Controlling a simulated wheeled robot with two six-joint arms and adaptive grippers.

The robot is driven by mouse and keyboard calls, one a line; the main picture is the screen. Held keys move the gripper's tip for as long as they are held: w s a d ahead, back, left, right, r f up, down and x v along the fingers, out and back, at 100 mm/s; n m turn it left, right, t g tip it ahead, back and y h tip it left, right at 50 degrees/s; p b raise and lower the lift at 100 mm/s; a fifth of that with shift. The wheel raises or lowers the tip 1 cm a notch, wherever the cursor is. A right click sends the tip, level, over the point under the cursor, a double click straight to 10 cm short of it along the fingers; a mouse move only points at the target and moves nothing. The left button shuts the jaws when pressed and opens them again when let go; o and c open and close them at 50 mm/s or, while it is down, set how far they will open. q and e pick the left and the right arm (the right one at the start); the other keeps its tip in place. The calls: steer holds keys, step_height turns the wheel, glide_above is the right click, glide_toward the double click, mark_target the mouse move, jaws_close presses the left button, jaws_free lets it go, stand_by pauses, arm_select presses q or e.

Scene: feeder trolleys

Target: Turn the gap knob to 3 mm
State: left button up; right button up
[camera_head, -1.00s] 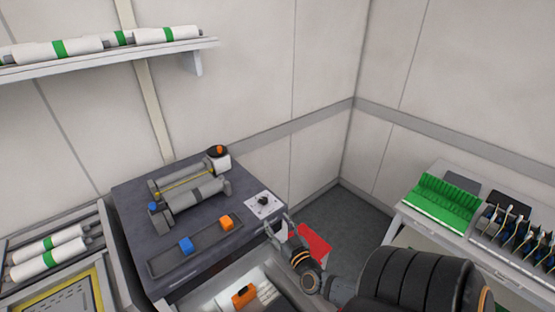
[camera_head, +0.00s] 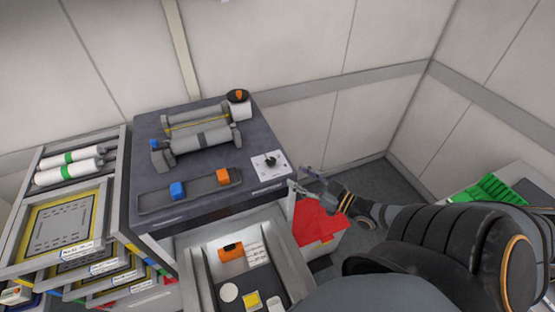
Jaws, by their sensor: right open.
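A small black knob (camera_head: 270,162) stands on a white dial plate (camera_head: 261,174) at the right front corner of the dark bench top. The marks on the plate are too small to read. My right gripper (camera_head: 301,177) is open and empty, just to the right of the plate and apart from the knob. Its fingers point left toward the plate. My left gripper is out of view.
A roller device (camera_head: 200,140) lies on the dark bench top (camera_head: 150,128). An open drawer (camera_head: 292,262) juts out below. A red bin (camera_head: 318,222) stands beside it.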

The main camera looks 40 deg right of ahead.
mark_target(275, 163)
steer(key=b+x, duration=0.3)
steer(key=x, duration=0.2)
steer(key=b+x, duration=0.2)
steer(key=x, duration=0.2)
steer(key=shift+w+f+b, duration=0.25)
steer(key=shift+w+b, duration=0.15)
steer(key=shift+w+r, duration=0.1)
steer(key=shift+w, duration=0.1)
